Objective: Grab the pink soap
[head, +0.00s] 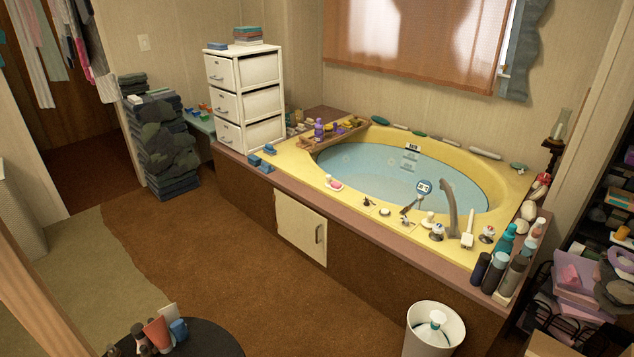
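A small pink and white item (333,184), which looks like the pink soap on a small dish, sits on the front rim of the yellow corner tub (300,160). It lies left of the taps and is too small to make out fully. The tub holds pale blue water. Neither of my grippers shows in the head view.
A white drawer unit (243,97) stands at the tub's left end. Several bottles (513,274) crowd its right front corner. A white bin (434,332) and a dark round table (205,343) stand in front. The brown carpet (230,245) between is clear.

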